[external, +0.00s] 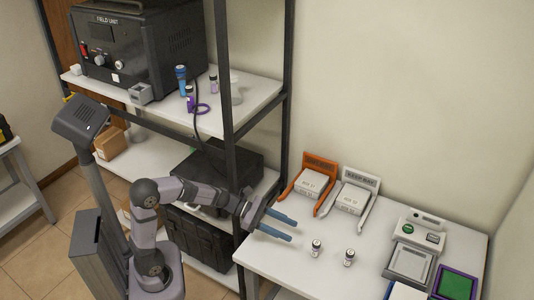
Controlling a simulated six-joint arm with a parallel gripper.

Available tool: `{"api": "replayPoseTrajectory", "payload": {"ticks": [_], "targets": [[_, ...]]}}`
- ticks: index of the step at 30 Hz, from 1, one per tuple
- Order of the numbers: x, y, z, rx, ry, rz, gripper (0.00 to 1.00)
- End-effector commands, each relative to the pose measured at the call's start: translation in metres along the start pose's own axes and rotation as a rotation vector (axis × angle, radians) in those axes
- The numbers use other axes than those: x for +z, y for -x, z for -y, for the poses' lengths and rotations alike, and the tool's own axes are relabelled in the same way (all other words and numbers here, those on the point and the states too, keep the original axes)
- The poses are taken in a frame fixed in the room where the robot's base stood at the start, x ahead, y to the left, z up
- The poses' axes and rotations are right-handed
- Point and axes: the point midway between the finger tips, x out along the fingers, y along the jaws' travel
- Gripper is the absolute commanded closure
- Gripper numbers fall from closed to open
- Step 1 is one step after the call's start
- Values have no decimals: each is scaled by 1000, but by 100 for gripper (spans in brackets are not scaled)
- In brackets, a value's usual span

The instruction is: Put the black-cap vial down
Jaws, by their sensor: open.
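Two small vials stand upright on the white table: one nearer my gripper (316,249) and one to its right (349,258). Both have white labels and dark-looking tops, too small to tell for certain which cap is black. My gripper (291,229) reaches over the table's left part, its two blue fingers apart with nothing between them. The nearer vial stands just beyond the fingertips, to the lower right and apart from them.
An orange tray (310,205) and a white tray (365,213), each with a labelled box, stand at the back. A scale-like device (410,262) and a green pad (456,284) are at right. A shelf post (222,80) rises behind my arm. Shelf vials (213,85) stand upper left.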

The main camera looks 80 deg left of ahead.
Motion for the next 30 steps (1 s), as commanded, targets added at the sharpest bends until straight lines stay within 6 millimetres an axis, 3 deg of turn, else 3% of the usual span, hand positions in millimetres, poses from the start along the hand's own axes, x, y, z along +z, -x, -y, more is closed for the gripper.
{"api": "replayPoseTrajectory", "payload": {"ticks": [5, 11, 30], "targets": [[-1, -3, 0, -2, 0, 0, 54], [-5, -31, 0, -12, 5, -1, 54], [-4, -58, 0, -12, 6, -1, 54]]}}
